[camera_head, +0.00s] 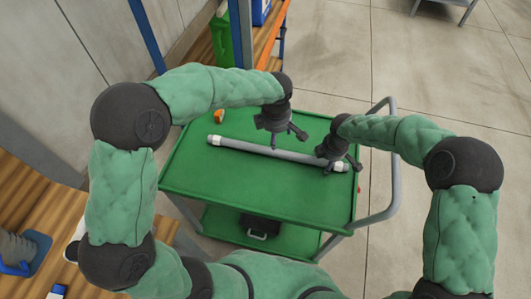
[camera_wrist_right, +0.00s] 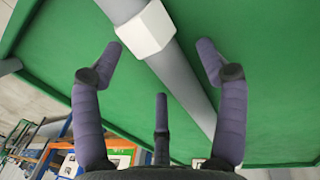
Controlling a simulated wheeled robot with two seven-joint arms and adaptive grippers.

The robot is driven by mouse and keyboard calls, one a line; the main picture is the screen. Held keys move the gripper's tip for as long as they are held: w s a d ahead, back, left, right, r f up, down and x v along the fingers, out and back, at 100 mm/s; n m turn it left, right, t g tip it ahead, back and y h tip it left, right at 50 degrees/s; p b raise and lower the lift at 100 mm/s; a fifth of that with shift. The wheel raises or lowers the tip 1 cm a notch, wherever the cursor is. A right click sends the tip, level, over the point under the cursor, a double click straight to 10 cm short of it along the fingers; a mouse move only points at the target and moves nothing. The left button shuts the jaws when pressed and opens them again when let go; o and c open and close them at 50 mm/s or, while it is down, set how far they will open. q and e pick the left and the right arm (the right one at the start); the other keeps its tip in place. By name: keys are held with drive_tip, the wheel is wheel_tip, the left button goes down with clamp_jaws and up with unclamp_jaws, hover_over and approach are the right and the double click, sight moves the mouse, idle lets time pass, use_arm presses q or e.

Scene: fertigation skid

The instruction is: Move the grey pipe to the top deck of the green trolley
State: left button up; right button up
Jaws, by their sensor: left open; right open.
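The grey pipe (camera_head: 250,148) lies across the top deck of the green trolley (camera_head: 250,190), with a white collar near each end. In the right wrist view, the pipe (camera_wrist_right: 182,78) and one white collar (camera_wrist_right: 147,30) show against the green deck. My left gripper (camera_head: 286,138) is open above the middle part of the pipe. My right gripper (camera_head: 338,164) is open at the pipe's right end. In the right wrist view, the open fingers of my right gripper (camera_wrist_right: 163,65) stand around the pipe without closing on it.
A small orange object (camera_head: 219,116) sits at the deck's far left corner. A black case (camera_head: 260,226) is on the lower deck. The trolley's grey handle (camera_head: 392,160) rises at right. Wooden shelving with blue posts stands at left. The front of the deck is clear.

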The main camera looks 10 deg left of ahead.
wheel_tip(320, 180, up, 12)
drive_tip(key=s, duration=0.1)
drive_tip(key=shift+s+f, duration=0.15)
drive_tip(key=shift+s, duration=0.25)
idle(0.5)
